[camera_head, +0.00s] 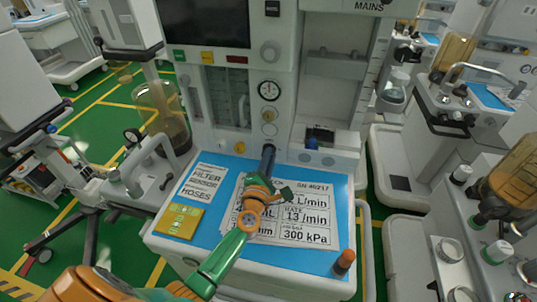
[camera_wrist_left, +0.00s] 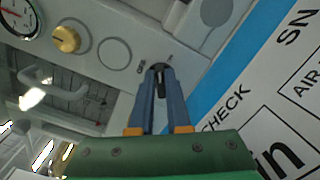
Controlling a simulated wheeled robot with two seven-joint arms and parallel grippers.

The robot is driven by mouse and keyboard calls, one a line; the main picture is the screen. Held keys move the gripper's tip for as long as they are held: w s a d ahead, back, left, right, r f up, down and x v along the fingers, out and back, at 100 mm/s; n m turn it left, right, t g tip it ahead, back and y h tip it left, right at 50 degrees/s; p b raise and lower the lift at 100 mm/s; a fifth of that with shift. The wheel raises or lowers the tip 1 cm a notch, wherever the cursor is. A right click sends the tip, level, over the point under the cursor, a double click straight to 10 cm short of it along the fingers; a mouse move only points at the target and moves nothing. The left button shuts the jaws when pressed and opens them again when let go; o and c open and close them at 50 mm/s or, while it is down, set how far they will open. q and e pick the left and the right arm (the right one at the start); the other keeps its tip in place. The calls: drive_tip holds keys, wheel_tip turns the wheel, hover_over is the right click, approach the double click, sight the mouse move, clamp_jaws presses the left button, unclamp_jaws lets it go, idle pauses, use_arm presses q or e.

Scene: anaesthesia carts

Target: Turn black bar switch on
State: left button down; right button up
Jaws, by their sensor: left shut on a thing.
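The black bar switch (camera_wrist_left: 160,74) is on the light front panel of the middle anaesthesia cart, with small dark marks on both sides of it. In the left wrist view my left gripper (camera_wrist_left: 160,82) is shut on it, one blue-grey finger on each side. In the head view my left gripper (camera_head: 268,153) reaches over the work surface to the panel, and its fingers hide the switch there. The switch's exact angle is hard to tell. My right gripper is not in view.
The blue work surface (camera_head: 216,170) bears printed sheets and a yellow card (camera_head: 180,220). A pressure gauge (camera_head: 269,90) and a brass knob (camera_head: 269,115) sit above the switch. An orange-topped knob (camera_head: 344,262) stands at the front right corner. Other carts stand on both sides.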

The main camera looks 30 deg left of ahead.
use_arm(q)
drive_tip(key=m+p, duration=0.1)
drive_tip(key=m, duration=0.5)
drive_tip(key=shift+f, duration=0.2)
idle(0.4)
drive_tip(key=c, duration=0.9)
unclamp_jaws()
drive_tip(key=shift+w+f, duration=0.1)
drive_tip(key=p+v, duration=0.1)
drive_tip(key=v, duration=0.6)
drive_tip(key=shift+d, duration=0.1)
